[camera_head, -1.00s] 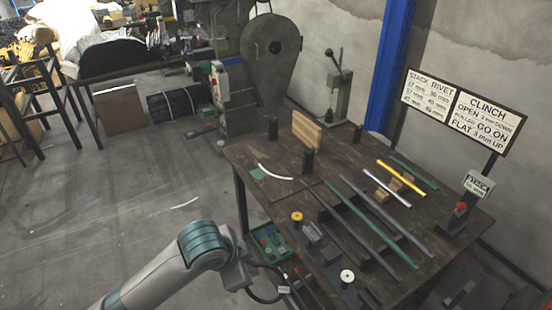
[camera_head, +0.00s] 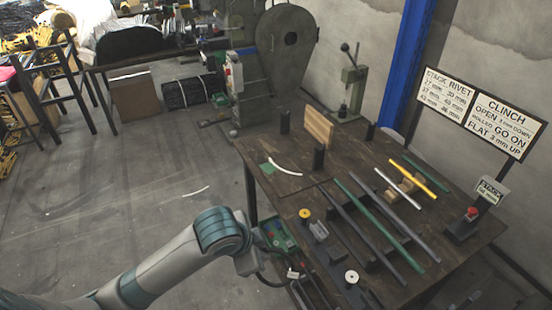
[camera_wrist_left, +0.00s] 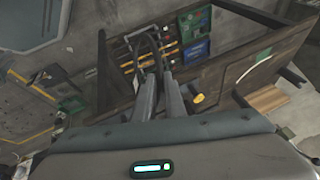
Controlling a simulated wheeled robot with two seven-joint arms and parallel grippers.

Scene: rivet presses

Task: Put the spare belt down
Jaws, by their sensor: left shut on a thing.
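The spare belt, a dark loop (camera_wrist_left: 150,32), is held between the fingertips of my left gripper (camera_wrist_left: 160,78) in the left wrist view. A small white tag shows beside the loop. In the head view my left wrist (camera_head: 247,262) is at the near left edge of the workbench, and a dark curve with a white tag (camera_head: 293,275) shows just beyond it. The fingers themselves are hard to make out there. Beyond the belt in the wrist view is an open tray of tools (camera_wrist_left: 172,58). I cannot tell whether the belt touches anything below. My right gripper is not in view.
The dark wooden workbench (camera_head: 290,207) carries several coloured bars, a yellow spool (camera_head: 305,213), a white spool (camera_head: 351,276) and a wooden block (camera_head: 318,127). A green box (camera_head: 275,236) sits low at its left side.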

